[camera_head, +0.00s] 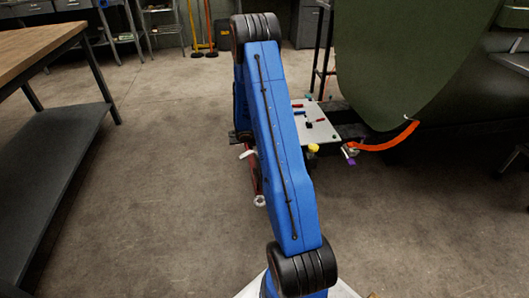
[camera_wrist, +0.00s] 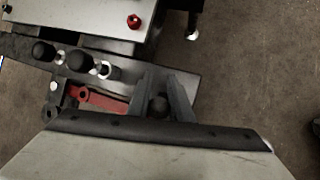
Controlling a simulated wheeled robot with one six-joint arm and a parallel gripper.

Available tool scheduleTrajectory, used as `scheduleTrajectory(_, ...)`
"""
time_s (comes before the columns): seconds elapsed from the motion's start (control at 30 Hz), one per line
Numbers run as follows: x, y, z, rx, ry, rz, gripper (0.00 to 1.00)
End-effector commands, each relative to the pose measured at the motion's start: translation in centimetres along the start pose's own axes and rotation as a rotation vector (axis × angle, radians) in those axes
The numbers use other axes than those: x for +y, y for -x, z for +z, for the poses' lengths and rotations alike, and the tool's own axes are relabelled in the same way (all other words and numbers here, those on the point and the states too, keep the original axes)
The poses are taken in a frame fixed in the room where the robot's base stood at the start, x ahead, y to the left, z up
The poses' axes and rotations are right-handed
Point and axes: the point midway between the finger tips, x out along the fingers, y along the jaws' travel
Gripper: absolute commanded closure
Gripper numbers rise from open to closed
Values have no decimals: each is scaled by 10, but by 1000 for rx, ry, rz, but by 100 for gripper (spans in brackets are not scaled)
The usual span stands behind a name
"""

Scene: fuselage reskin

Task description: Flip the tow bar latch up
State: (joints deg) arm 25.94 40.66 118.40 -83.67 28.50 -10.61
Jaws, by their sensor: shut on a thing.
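In the wrist view my gripper (camera_wrist: 161,92) is shut on a dark rounded knob (camera_wrist: 158,106) beside a grey metal plate. The frames do not show clearly whether this knob belongs to the tow bar latch. A red bar (camera_wrist: 100,98) lies just left of the fingers, partly hidden by my gripper body. In the head view a red bar with a pale ring end (camera_head: 260,200), which looks like the tow bar, shows low beside my blue arm. My arm hides my gripper there.
Black ball knobs (camera_wrist: 80,62) stand left of my fingers on the plate. A pale board (camera_head: 318,125) with small coloured parts lies right of my arm, near an orange strap (camera_head: 385,142) and the green fuselage (camera_head: 400,60). A workbench (camera_head: 40,45) stands left. Floor between is clear.

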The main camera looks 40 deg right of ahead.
Motion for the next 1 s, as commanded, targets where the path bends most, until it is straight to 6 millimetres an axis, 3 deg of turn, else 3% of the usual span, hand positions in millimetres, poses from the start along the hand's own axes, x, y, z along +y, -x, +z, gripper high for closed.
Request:
scheduleTrajectory(0.4,-3,-10,4,195,-65,-1,100)
scheduleTrajectory(1.0,-4,-11,3,227,-74,-1,100)
